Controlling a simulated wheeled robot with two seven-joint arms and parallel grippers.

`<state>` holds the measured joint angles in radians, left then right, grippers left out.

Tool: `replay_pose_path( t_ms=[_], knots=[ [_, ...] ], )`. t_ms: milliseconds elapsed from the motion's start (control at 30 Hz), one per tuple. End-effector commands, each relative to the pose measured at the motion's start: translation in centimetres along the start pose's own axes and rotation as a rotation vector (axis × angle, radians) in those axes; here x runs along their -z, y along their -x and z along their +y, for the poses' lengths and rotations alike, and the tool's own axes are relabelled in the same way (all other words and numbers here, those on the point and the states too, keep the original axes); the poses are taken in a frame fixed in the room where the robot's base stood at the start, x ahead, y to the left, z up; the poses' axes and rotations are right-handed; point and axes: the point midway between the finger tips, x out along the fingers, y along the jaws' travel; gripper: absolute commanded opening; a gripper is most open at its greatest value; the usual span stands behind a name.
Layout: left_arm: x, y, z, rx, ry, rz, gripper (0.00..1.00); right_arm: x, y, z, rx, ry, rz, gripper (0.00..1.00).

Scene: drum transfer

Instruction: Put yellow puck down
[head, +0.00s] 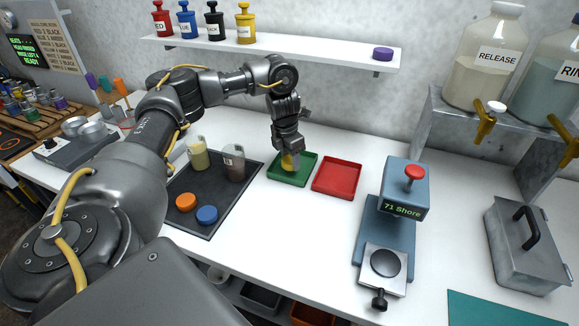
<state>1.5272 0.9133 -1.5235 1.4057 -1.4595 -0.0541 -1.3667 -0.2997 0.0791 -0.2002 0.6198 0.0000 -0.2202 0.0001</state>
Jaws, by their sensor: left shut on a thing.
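The yellow puck (287,162) is between the fingers of my left gripper (289,158), which is shut on it. The gripper points down over the green tray (301,180), and the fingers hide part of the puck. I cannot tell whether the puck touches the tray floor. My right gripper is not in view.
A red tray (338,192) sits right of the green one. A dark mat (200,224) at left holds an orange puck (186,202), a blue puck (207,215) and two clear jars. A blue hardness tester (397,215) stands at right. A purple puck (383,54) is on the shelf.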

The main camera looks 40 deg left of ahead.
Motion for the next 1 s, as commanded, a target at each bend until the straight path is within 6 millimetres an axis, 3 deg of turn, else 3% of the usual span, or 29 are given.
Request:
replay_pose_path(
  t_ms=[367,733,767,900,1000],
  knots=[
    [0.5,-3.4,0.5,0.000,0.001,0.002,0.22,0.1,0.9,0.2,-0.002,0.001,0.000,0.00],
    [0.6,-4.1,0.5,0.000,0.000,0.001,0.22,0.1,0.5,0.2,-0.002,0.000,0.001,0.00],
    [0.5,-3.9,0.5,0.000,0.000,0.000,0.52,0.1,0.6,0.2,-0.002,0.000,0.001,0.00],
    [0.5,-3.9,0.5,0.000,0.000,0.000,0.70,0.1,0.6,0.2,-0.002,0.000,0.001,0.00],
    [0.5,-3.9,0.5,0.000,0.000,0.000,0.70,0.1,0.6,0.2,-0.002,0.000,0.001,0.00]
  ],
)
